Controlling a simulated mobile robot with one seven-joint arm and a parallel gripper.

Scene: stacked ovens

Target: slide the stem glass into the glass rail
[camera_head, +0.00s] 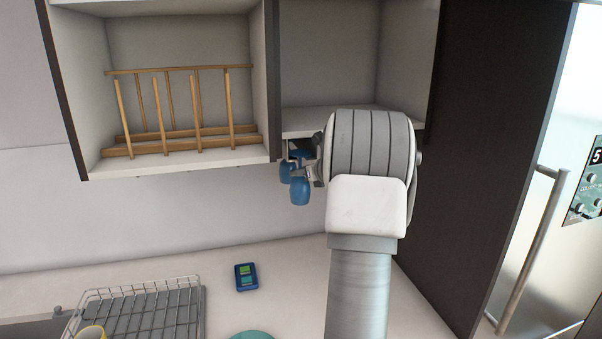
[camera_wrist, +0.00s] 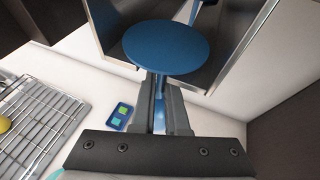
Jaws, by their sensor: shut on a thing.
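My gripper (camera_wrist: 160,88) is shut on the stem of a blue stem glass, which hangs upside down. Its round foot (camera_wrist: 166,47) is up and its bowl (camera_head: 300,191) is down. The glass rail (camera_wrist: 240,45) shows as pale metal strips either side of the foot, under the right cabinet. The foot lies between these strips in the picture; I cannot tell whether it rests on them. In the head view my gripper (camera_head: 314,174) is partly hidden by my arm.
A cabinet with a wooden plate rack (camera_head: 180,140) stands open at left. A dark panel (camera_head: 490,130) rises at right.

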